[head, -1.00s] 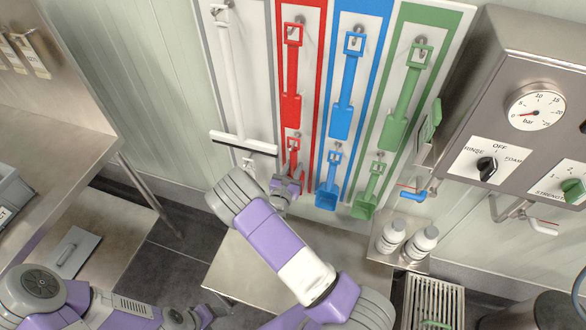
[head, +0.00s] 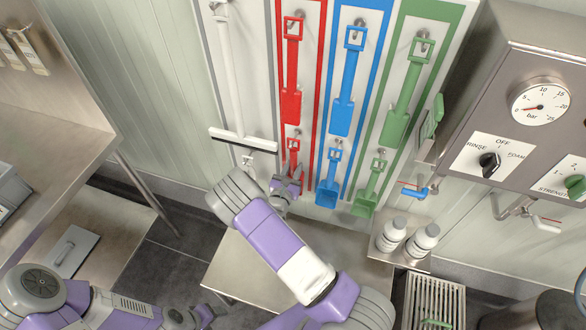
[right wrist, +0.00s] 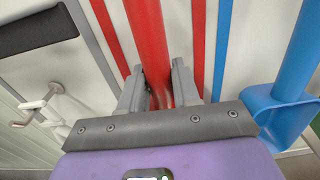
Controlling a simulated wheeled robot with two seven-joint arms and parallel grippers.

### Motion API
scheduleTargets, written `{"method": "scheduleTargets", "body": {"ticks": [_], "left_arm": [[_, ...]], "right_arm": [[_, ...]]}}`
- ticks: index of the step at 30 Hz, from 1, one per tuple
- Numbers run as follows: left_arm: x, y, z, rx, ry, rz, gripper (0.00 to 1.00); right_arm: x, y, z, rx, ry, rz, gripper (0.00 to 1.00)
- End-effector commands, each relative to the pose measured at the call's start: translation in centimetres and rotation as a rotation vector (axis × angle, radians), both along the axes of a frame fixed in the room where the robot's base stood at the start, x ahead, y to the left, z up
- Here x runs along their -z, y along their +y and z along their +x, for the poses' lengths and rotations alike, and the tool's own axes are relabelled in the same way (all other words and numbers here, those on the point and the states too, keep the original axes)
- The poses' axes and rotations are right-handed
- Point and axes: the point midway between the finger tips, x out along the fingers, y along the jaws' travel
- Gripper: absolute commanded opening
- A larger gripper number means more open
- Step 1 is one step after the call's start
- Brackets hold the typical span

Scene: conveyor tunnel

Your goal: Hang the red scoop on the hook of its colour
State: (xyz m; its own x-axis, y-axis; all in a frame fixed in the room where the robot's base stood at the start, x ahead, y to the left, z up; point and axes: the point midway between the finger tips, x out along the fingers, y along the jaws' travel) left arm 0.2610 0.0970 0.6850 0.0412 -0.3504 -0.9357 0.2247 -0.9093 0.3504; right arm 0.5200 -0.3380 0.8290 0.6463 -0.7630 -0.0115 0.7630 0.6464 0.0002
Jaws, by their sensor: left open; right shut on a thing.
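The red scoop (head: 293,152) is upright at the lower part of the red-framed panel, its square handle loop at the small lower red-strip hook (head: 298,133). I cannot tell whether the loop is around the hook or only in front of it. My right gripper (head: 288,182) is shut on the scoop, and hides its lower part. In the right wrist view the red scoop (right wrist: 150,45) runs up between the two grey fingers (right wrist: 160,90). My left gripper (head: 203,316) is open, low at the bottom of the head view, away from the panel.
A red shovel (head: 291,75) hangs above. The blue scoop (head: 331,180) and green scoop (head: 370,188) hang close on the right. A white squeegee (head: 243,140) hangs on the left. Bottles (head: 391,236) stand on a shelf at right; a steel table lies below.

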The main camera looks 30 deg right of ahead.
Motion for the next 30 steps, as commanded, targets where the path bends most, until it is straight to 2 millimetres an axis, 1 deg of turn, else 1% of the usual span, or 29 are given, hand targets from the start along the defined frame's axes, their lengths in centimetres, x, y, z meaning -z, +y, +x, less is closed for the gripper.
{"method": "scheduleTargets", "body": {"ticks": [1, 6, 7, 14, 17, 20, 27, 30], "left_arm": [[0.0, 0.0, 0.0, 0.0, 0.0, 0.0, 0.61], [0.0, 0.0, 0.0, 0.0, 0.0, 0.0, 0.61], [0.0, 0.0, 0.0, 0.0, 0.0, 0.0, 0.61], [0.0, 0.0, 0.0, 0.0, 0.0, 0.0, 0.61], [-0.1, 0.0, 0.0, 0.0, 0.0, 0.0, 0.61], [-0.3, 0.0, 0.0, 0.0, 0.0, 0.0, 0.61], [-0.8, 0.0, 0.0, 0.0, 0.0, 0.0, 0.61], [-0.9, 0.0, 0.0, 0.0, 0.0, 0.0, 0.61]], "right_arm": [[0.0, 0.0, 0.0, 0.0, 0.0, 0.0, 0.33], [0.0, 0.0, 0.0, 0.0, 0.0, 0.0, 0.59], [0.0, 0.0, 0.0, 0.0, 0.0, 0.0, 0.61], [0.0, 0.0, 0.0, 0.0, 0.002, 0.001, 0.61], [0.0, 0.4, -0.3, -0.001, 0.003, 0.002, 0.61], [0.0, 1.4, -1.0, -0.002, 0.003, 0.0, 0.61], [-0.1, 4.4, -3.7, -0.003, 0.003, 0.0, 0.61], [-0.1, 5.3, -4.4, -0.002, 0.002, 0.001, 0.61]]}}
